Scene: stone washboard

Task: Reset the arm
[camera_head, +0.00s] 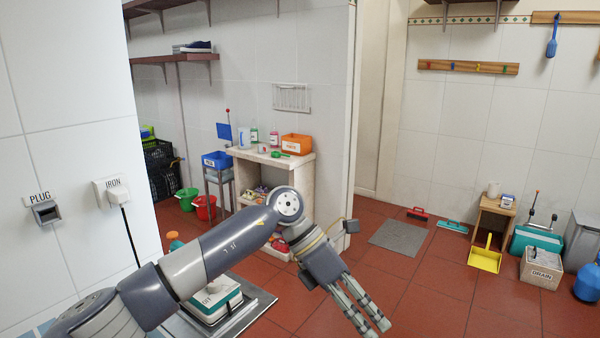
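My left arm comes in from the lower left and reaches across the lower middle of the head view. My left gripper (374,326) hangs at its end, pointing down and to the right above the red tiled floor. Its fingers lie close side by side from this angle, so I cannot tell whether they are open or shut. No object shows between them. My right arm and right gripper are not in view.
A white-and-green box (212,302) on a metal-edged surface (254,308) is partly behind my arm. A stone stand (298,177) with bins stands behind it. A yellow dustpan (485,256) and a DRAIN box (541,268) are at the right. Floor between is mostly clear.

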